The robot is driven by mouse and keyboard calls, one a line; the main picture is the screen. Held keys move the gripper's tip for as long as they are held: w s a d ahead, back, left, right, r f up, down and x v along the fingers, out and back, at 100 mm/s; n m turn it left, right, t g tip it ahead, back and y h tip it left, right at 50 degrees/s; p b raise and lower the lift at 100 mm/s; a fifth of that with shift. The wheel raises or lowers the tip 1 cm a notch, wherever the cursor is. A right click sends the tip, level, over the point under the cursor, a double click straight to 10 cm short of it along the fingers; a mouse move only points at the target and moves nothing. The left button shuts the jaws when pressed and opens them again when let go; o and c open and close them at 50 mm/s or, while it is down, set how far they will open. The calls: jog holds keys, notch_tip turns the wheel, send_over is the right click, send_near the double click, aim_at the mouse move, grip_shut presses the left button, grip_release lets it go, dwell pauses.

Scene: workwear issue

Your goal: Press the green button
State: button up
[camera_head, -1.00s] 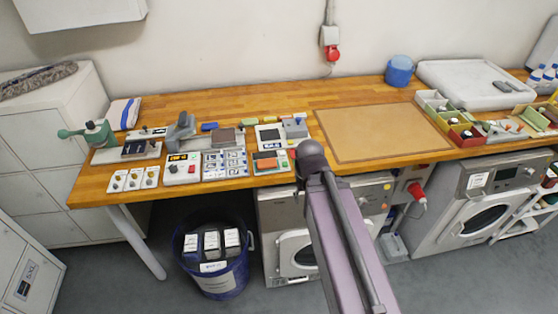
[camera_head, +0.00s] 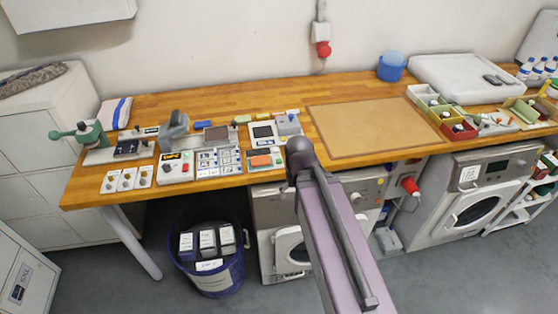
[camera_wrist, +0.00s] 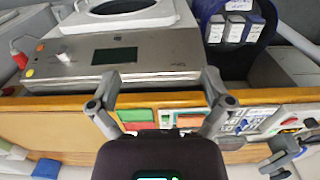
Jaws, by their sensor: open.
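My gripper (camera_wrist: 160,78) is open and empty in the wrist view, its two fingers spread at the bench's front edge. In the head view my arm hides it. A small green spot (camera_wrist: 165,118) that looks like a button shows between the fingers in the wrist view, beside a green-and-orange pad (camera_wrist: 139,126). The orange pad (camera_head: 262,161) is at the bench front in the head view, left of my arm. A control box (camera_head: 175,168) with a lit display and a red button stands further left. Its other small button is too small to judge. Nothing touches the gripper's fingers.
The wooden bench (camera_head: 275,100) carries several devices on its left half. A tan mat (camera_head: 375,128) lies clear to the right. Below are a blue bin (camera_head: 218,275) and a washing machine (camera_head: 485,205). Small colored trays (camera_head: 456,131) stand at the right.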

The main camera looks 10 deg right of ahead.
grip_shut()
dwell(1.3)
